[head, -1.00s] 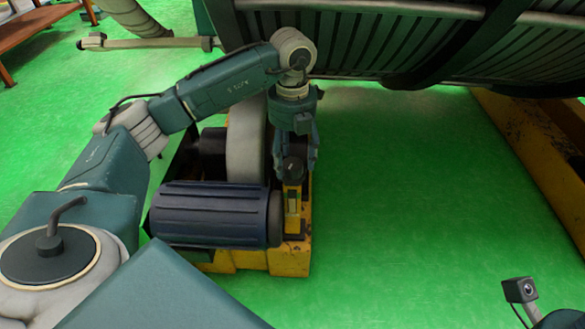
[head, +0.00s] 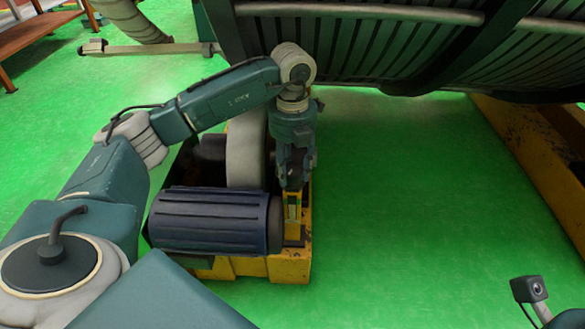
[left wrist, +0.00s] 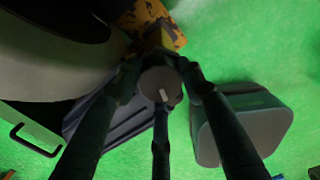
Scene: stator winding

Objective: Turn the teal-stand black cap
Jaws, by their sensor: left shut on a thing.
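The black cap (left wrist: 160,84) shows in the left wrist view as a dark round knob with a short pale mark on its face. The fingers of my left gripper (left wrist: 161,78) close around it from left, right and below. In the head view my left gripper (head: 293,184) points down over the yellow stand (head: 290,262), at its upright post; the fingers hide the cap there. The stand looks yellow, not teal, in these frames. My right gripper is not in view.
A dark blue ribbed roller (head: 210,220) and a pale wheel (head: 246,152) sit just left of the gripper. A large dark ribbed drum (head: 365,45) hangs close above and behind. Open green floor (head: 420,200) lies to the right, with a yellow beam (head: 530,135) beyond.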

